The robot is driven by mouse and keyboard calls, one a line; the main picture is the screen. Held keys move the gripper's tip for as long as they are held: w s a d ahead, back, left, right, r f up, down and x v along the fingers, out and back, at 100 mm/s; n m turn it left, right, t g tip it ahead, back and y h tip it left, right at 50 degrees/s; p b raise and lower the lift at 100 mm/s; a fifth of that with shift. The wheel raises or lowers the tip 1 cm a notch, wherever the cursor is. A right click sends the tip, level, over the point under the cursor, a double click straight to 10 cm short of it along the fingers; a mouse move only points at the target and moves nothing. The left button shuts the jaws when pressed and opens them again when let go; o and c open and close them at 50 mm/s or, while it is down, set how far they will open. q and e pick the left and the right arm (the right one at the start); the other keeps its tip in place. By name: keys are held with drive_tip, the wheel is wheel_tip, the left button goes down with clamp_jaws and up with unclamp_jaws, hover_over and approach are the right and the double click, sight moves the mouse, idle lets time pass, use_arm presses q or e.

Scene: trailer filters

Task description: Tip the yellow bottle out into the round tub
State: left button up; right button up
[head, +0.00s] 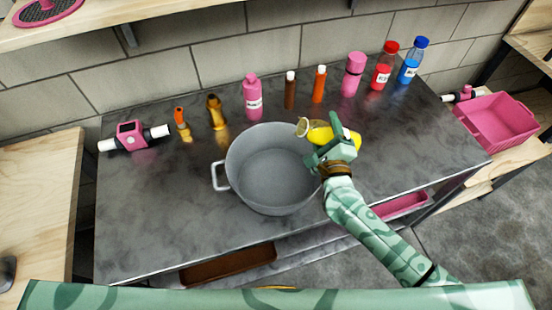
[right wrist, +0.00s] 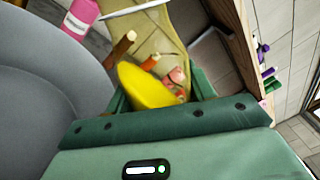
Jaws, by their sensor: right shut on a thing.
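The yellow bottle (head: 320,133) is held by my right gripper (head: 337,143), which is shut on it. The bottle lies tilted well over, its pale mouth end pointing left at the upper right rim of the tub. In the right wrist view the bottle (right wrist: 146,86) shows yellow contents inside a clear wall. The round grey tub (head: 268,170) stands on the dark counter with a handle on its left. Its visible inside looks bare grey, and the tub wall (right wrist: 50,95) fills the left of the right wrist view. No stream shows. My left gripper is out of view.
Behind the tub stand a pink bottle (head: 252,97), brown and orange tubes, a pink flask (head: 352,75), a red bottle (head: 384,66) and a blue bottle (head: 412,61). A pink pipe fitting (head: 133,135) lies at left. The counter's right end (head: 430,140) is clear.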

drive_tip(key=shift+d+n, duration=0.1)
drive_tip(key=shift+n, duration=0.3)
drive_tip(key=shift+d+f+n+b, duration=0.1)
drive_tip(key=shift+f+n+b, duration=0.35)
drive_tip(key=shift+f+n, duration=0.4)
idle(0.3)
drive_tip(key=shift+a+r+n+p, duration=0.2)
drive_tip(key=shift+r+n+p, duration=0.05)
drive_tip(key=shift+r+p, duration=0.15)
drive_tip(key=shift+a+r+n+p, duration=0.5)
drive_tip(key=shift+n+p, duration=0.2)
drive_tip(key=shift+p, duration=0.25)
drive_tip(key=shift+s+a+f+n+y, duration=0.1)
drive_tip(key=shift+f+n+y, duration=0.2)
drive_tip(key=shift+f+n, duration=0.6)
idle(1.4)
drive_tip(key=shift+a+r+n+p, duration=0.2)
drive_tip(key=shift+r+n+p, duration=0.55)
drive_tip(key=shift+n+p, duration=0.3)
idle(1.7)
